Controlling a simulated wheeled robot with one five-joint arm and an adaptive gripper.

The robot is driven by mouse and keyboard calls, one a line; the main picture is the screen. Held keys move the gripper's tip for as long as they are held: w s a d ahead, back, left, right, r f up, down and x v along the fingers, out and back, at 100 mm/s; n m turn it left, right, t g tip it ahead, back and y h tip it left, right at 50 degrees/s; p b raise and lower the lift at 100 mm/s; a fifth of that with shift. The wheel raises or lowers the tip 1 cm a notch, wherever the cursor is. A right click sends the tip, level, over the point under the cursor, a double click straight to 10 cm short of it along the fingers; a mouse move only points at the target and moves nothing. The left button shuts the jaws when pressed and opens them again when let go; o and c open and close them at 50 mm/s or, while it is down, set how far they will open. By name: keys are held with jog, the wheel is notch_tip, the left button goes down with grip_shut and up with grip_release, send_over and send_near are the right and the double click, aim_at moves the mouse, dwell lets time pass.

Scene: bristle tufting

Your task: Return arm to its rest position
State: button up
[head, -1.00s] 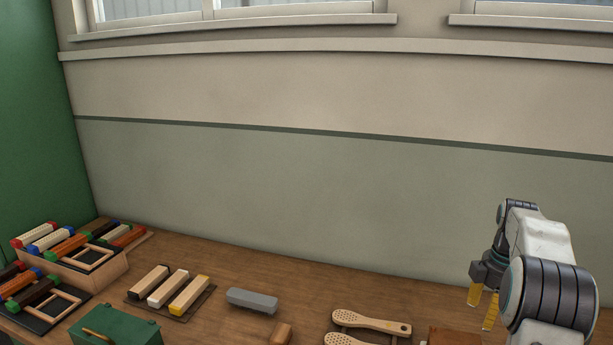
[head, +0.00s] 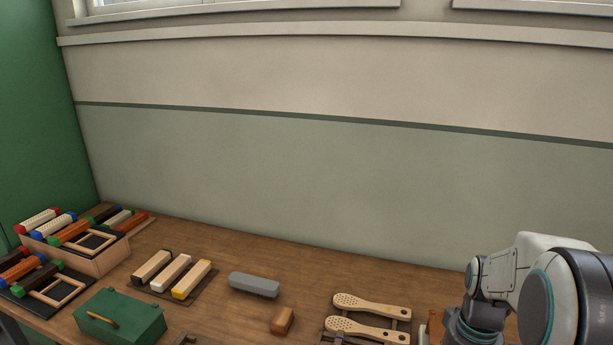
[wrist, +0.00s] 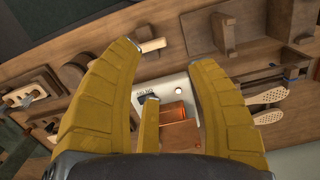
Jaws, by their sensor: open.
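My gripper (wrist: 165,75) shows in the wrist view with its yellow fingers spread apart and nothing between them. A white plate with copper-coloured blocks (wrist: 178,125) lies on the bench beyond and below the fingers. In the head view my arm is at the lower right, and its gripper end is out of the frame or hidden. The wooden bench (head: 225,315) runs along the wall under the arm.
Wooden brush bodies (head: 370,306) lie just left of my arm. A grey block (head: 254,285), a small brown block (head: 283,320), a rack of three bars (head: 173,274) and a green box (head: 119,317) stand further left. The wall (head: 300,180) is behind.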

jog(key=s+a+r+n+t, duration=0.4)
jog(key=s+a+r, duration=0.4)
jog(key=a, duration=0.4)
jog(key=shift+s+r+n+t, duration=0.2)
jog(key=shift+s+n+t, duration=0.1)
jog(key=shift+n+t, duration=0.1)
